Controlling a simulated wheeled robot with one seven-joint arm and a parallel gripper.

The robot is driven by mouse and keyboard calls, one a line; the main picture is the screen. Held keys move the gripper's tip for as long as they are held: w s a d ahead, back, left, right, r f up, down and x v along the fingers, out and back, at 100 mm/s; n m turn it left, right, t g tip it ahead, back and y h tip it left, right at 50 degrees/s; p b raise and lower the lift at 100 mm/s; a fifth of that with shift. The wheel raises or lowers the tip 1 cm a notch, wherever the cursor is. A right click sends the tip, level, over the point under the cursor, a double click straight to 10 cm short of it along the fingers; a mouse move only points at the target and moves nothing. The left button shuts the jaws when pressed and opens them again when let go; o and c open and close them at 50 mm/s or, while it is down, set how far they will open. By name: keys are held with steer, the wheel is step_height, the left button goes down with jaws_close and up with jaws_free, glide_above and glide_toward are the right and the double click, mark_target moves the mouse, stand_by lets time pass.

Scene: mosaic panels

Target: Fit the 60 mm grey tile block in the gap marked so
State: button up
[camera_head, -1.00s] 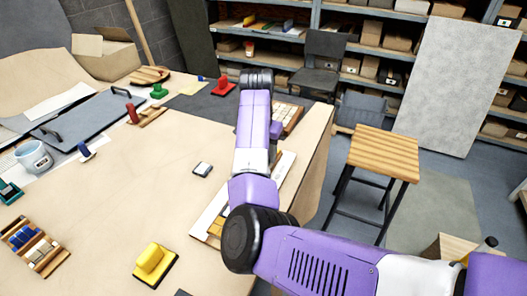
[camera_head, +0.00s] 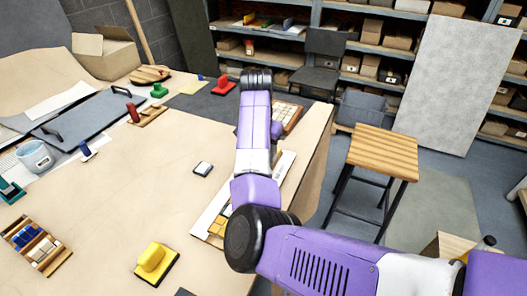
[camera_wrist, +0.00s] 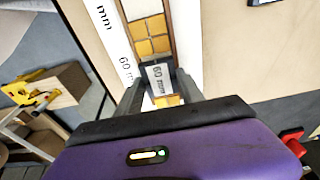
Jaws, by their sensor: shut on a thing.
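My gripper (camera_wrist: 160,84) is shut on the grey tile block (camera_wrist: 158,74), which reads "60 mm", in the wrist view. The block lies in line with the wood-edged tile channel of the mosaic panel (camera_wrist: 147,27), just below its white and yellow tiles. More yellow shows between the fingers, below the block. A white strip (camera_wrist: 113,41) beside the channel also reads "60 mm". I cannot tell whether the block is down in the gap or above it. In the head view my arm hides the gripper and block; part of the panel (camera_head: 207,217) shows.
A yellow-handled block (camera_head: 152,257) and a rack of small blocks (camera_head: 37,246) stand at the table's near left. A small white-topped pad (camera_head: 203,168) lies left of my arm. A wooden stool (camera_head: 376,150) stands off the table's right edge. The middle of the table is mostly clear.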

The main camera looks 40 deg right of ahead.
steer(key=shift+f+b, duration=0.4)
steer(key=shift+f, duration=0.75)
steer(key=o, duration=1.5)
steer(key=shift+r, duration=0.15)
steer(key=r, duration=0.5)
steer(key=a+r, duration=0.1)
steer(key=r, duration=0.1)
steer(key=shift+s+r+b, duration=0.25)
steer(key=shift+b, duration=0.15)
